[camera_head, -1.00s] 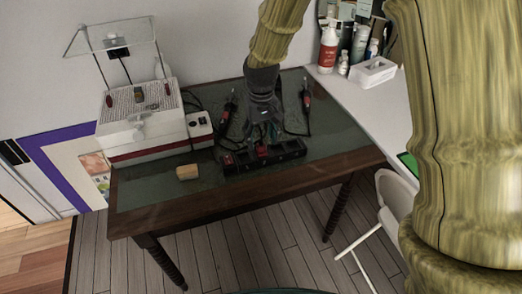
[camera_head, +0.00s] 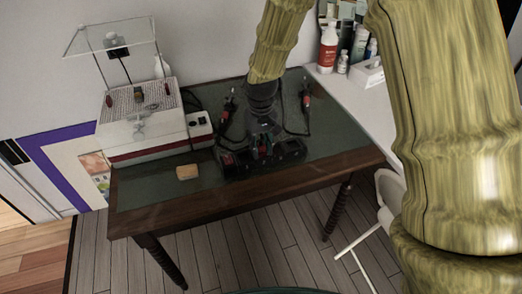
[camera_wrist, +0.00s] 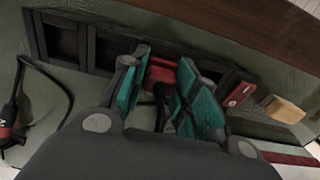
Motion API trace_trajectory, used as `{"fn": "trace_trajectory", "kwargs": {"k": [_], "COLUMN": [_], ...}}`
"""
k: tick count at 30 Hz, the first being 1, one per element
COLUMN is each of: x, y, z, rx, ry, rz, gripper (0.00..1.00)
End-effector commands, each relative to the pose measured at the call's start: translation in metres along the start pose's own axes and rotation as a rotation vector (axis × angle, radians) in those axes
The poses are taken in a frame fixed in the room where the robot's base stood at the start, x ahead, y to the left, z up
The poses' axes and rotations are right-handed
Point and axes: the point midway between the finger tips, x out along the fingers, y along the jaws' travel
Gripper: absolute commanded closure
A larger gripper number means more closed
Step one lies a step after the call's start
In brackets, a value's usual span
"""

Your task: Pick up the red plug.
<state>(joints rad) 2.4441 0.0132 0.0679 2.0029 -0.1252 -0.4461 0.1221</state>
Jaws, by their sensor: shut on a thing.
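The red plug (camera_wrist: 161,70) shows in the wrist view between the teal pads of my gripper (camera_wrist: 160,85). My gripper is shut on it, with a pad on each side. The plug is at a black holder with square compartments (camera_wrist: 90,28), and I cannot tell whether it is still seated there. In the head view my gripper (camera_head: 264,148) is low over the black holder (camera_head: 290,150) near the table's front edge. The plug is hard to make out there behind the fingers.
A second red piece (camera_wrist: 240,94) sits at the holder's end. A wooden block (camera_head: 187,172) lies left of the holder. Two red-handled tools with cords (camera_head: 229,106) lie behind. A white machine (camera_head: 145,125) stands on the left.

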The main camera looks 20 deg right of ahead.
Motion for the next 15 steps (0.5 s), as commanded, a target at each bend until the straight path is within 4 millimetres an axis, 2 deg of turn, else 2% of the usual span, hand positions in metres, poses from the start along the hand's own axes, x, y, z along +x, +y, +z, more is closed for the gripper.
{"fn": "trace_trajectory", "kwargs": {"k": [8,15], "x": [-0.004,-0.028], "y": [0.001,0.000], "z": [-0.001,-0.001], "rx": [0.001,0.001], "ry": [0.002,0.004], "rz": [0.000,0.000], "gripper": [0.94,0.94]}}
